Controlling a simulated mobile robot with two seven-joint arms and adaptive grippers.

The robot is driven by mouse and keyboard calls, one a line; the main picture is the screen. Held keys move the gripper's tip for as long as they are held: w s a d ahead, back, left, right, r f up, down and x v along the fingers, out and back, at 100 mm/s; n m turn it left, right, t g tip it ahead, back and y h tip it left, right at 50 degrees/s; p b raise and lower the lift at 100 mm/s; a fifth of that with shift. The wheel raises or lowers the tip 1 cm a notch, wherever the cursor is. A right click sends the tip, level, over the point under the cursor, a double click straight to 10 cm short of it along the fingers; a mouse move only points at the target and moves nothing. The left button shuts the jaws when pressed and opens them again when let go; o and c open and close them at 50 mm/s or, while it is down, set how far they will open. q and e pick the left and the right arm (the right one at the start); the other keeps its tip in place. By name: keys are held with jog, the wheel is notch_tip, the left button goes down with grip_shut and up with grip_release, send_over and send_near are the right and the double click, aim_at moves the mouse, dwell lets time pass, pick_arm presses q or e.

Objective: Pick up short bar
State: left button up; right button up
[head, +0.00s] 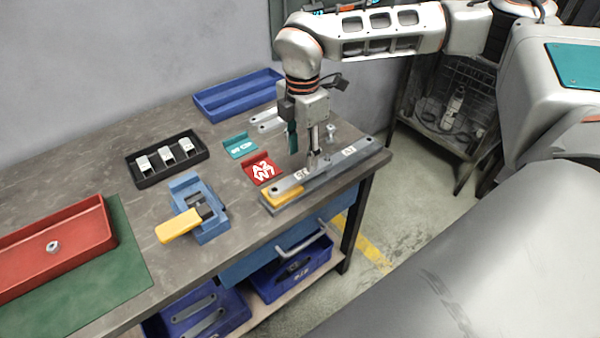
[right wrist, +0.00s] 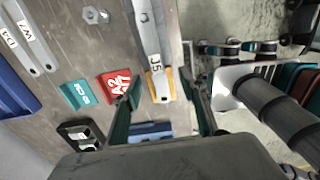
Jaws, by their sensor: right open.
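Flat grey metal bars (head: 292,181) lie end to end on a long grey fixture with a yellow end block (head: 283,196), along the table's front right edge. In the right wrist view, a bar labelled J5 (right wrist: 155,52) ends at the yellow block (right wrist: 160,86). Two more labelled bars (right wrist: 28,35) lie side by side; they also show near the back in the head view (head: 266,120). I cannot tell which bar is the short one. My right gripper (head: 304,150) points down over the fixture, open and empty, its fingers (right wrist: 166,108) either side of the fixture's line. My left gripper is out of view.
A red bracket (head: 261,168) and a teal bracket (head: 240,146) lie left of the fixture. A blue clamp with a yellow handle (head: 178,226), black tray (head: 136,174), blue tray (head: 205,108) and red tray (head: 85,219) fill the left.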

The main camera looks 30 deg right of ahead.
aim_at(299, 175)
jog(key=f, duration=0.4)
jog(key=f+p, duration=0.1)
jog(key=f, duration=0.1)
jog(key=shift+w+a+f, duration=0.15)
jog(key=shift+w+f, duration=0.2)
jog(key=shift+c, duration=0.4)
grip_shut()
